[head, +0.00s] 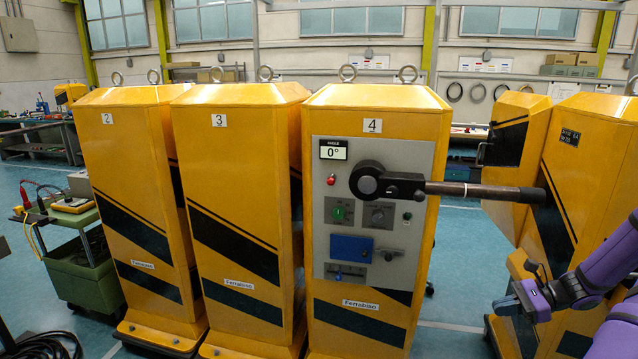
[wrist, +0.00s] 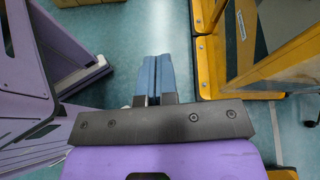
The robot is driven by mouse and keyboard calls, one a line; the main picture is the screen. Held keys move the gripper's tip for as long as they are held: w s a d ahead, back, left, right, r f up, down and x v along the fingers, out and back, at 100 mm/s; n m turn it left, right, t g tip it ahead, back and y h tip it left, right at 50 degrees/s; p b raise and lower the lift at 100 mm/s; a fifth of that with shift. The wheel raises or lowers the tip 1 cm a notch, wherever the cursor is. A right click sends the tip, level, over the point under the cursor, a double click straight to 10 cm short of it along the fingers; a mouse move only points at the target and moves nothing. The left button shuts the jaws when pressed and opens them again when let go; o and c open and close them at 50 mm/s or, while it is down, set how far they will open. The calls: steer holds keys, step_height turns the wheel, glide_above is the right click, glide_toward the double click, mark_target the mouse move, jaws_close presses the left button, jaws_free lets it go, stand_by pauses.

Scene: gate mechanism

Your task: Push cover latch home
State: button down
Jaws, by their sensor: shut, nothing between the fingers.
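A blue cover (head: 351,248) sits on the grey control panel (head: 372,160) of the yellow cabinet marked 4. A small dark and metal latch-like part (head: 388,254) is just right of the cover; its exact position is too small to tell. My gripper (head: 508,303) is low at the right in the head view, well right of the panel and apart from it. Its blue fingers (wrist: 153,78) are together and empty in the wrist view, over the floor beside yellow structures. The panel is not recognisable in the wrist view.
A black-hubbed lever with a long bar (head: 480,190) sticks out to the right above the cover. The display (head: 334,150) reads 0°. Cabinets 2 (head: 125,200) and 3 (head: 235,200) stand left. Another yellow unit (head: 575,190) stands right, behind my arm. Floor is open between.

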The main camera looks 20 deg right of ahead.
steer(key=w+a+r+n+g+h, duration=0.2)
steer(key=a+r+n+g+h, duration=0.5)
steer(key=a+r+n, duration=1)
steer(key=s+a+r+n+t+h, duration=0.4)
steer(key=s+a+r, duration=1)
steer(key=r, duration=0.4)
steer(key=shift+s+a+n+t+h, duration=0.15)
steer(key=shift+a+n+t+h, duration=0.2)
steer(key=shift+n+t, duration=0.5)
steer(key=shift+d, duration=0.1)
